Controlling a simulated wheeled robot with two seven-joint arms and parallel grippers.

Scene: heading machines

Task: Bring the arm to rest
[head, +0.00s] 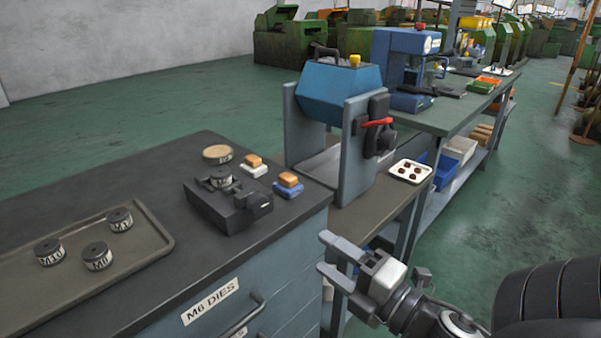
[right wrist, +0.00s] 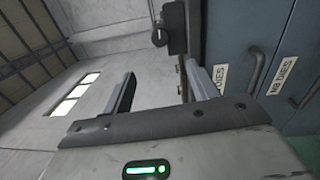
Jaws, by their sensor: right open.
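My right gripper (head: 330,256) is in the lower middle of the head view, in the air in front of the blue-grey drawer cabinet (head: 262,277). Its two fingers are apart with nothing between them. The right wrist view shows the same open fingers (right wrist: 160,93), with the cabinet's labelled drawers (right wrist: 242,75) beyond them on the right. My right arm comes in from the lower right. My left gripper is not in the head view.
A tray (head: 160,238) with three dark dies lies on the cabinet top. A black fixture (head: 228,207) holds another die near a round disc (head: 217,153). A blue machine (head: 340,90) stands behind on a bench. Green floor (head: 490,200) is open at right.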

